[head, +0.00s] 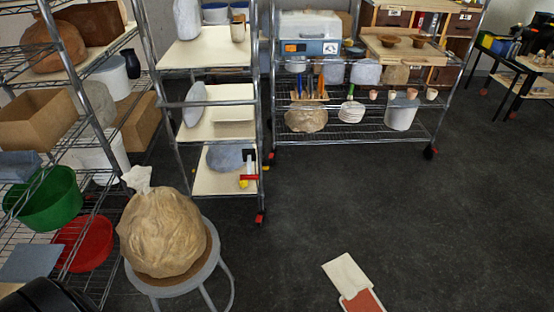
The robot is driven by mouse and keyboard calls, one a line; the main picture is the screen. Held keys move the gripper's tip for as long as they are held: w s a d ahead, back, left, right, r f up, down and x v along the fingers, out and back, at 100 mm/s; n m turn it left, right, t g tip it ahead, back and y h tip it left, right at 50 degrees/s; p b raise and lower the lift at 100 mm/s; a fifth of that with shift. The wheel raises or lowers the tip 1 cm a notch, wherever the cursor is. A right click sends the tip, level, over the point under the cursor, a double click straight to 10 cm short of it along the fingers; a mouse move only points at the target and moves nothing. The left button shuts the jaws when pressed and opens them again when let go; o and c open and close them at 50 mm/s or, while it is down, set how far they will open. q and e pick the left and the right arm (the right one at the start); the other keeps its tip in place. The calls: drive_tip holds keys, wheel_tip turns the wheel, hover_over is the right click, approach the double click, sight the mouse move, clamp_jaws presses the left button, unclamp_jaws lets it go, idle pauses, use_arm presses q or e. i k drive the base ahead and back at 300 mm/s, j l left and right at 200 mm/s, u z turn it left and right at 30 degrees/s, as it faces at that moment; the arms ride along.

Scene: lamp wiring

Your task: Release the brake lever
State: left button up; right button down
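I see no part clearly labelled as the brake lever. Neither of my grippers shows in the head view.
A round stool (172,288) bears a tan wrapped bundle (163,235) at the front left. A shelf rack (82,262) with tubs stands at left. A white-and-red flat object (350,278) lies at bottom. Dark floor (420,220) is open at right.

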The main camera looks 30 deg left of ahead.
sight(248, 175)
drive_tip(key=i, duration=1.55)
drive_tip(key=i+u, duration=0.35)
drive_tip(key=i+l+u, duration=0.1)
drive_tip(key=u, duration=0.25)
drive_tip(key=i+l+u, duration=0.2)
drive_tip(key=i+u, duration=0.15)
drive_tip(key=i+l+u, duration=0.1)
drive_tip(key=u, duration=0.35)
drive_tip(key=i+l+u, duration=0.1)
drive_tip(key=u, duration=0.3)
drive_tip(key=l+u, duration=0.3)
drive_tip(key=u, duration=0.15)
drive_tip(key=i+l+u, duration=0.1)
drive_tip(key=l+u, duration=0.15)
drive_tip(key=u, duration=0.2)
